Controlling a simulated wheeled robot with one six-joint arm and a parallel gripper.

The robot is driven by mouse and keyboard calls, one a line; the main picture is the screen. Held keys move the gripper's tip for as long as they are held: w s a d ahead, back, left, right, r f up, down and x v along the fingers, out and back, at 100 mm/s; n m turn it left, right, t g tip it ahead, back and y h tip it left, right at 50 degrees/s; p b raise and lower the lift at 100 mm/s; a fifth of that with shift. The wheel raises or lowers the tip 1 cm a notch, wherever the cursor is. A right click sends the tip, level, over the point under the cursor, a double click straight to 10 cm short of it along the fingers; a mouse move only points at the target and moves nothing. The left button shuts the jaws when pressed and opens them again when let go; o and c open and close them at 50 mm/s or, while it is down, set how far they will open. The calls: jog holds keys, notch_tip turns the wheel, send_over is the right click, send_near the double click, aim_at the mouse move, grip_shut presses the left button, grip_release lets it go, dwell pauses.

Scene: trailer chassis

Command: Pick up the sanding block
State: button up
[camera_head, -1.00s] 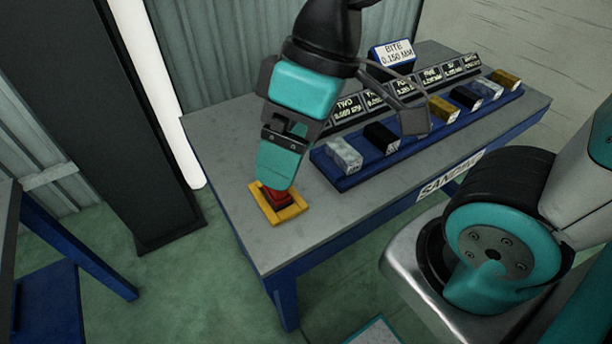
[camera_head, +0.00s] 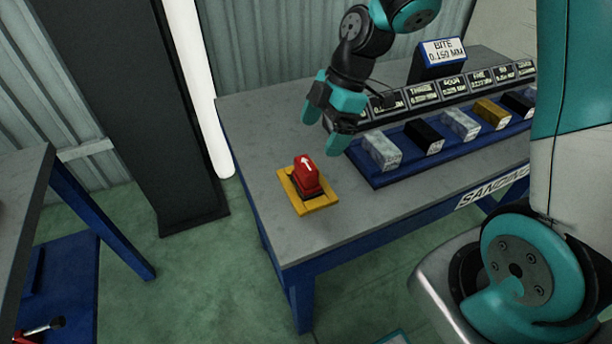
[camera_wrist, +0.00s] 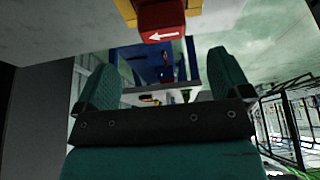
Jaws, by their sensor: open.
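A red block (camera_head: 306,174) with a white arrow on top, which I take for the sanding block, sits on a yellow-edged base (camera_head: 321,202) near the left end of the grey table. My gripper (camera_head: 326,120) is open and empty, behind and above the red block and clear of it. In the wrist view, the red block (camera_wrist: 162,22) is at the top, beyond my two spread teal fingers (camera_wrist: 165,72).
A blue tray (camera_head: 390,179) with several grey, black and gold blocks lies on the table (camera_head: 400,205) to the right. Labelled plates and a sign (camera_head: 443,52) stand behind it. A dark post (camera_head: 150,130) is left of the table; another bench (camera_head: 30,190) stands far left.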

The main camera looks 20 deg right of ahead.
aim_at(308, 163)
jog(key=x, duration=0.9)
jog(key=shift+s+a+f, duration=0.1)
jog(key=shift+s+f, duration=0.05)
jog(key=shift+f, duration=0.25)
jog(key=shift+c, duration=0.3)
jog(key=c, duration=1)
jog(key=shift+o, duration=0.2)
jog(key=shift+r, duration=0.15)
notch_tip(308, 163, up, 20)
jog(key=p, duration=0.1)
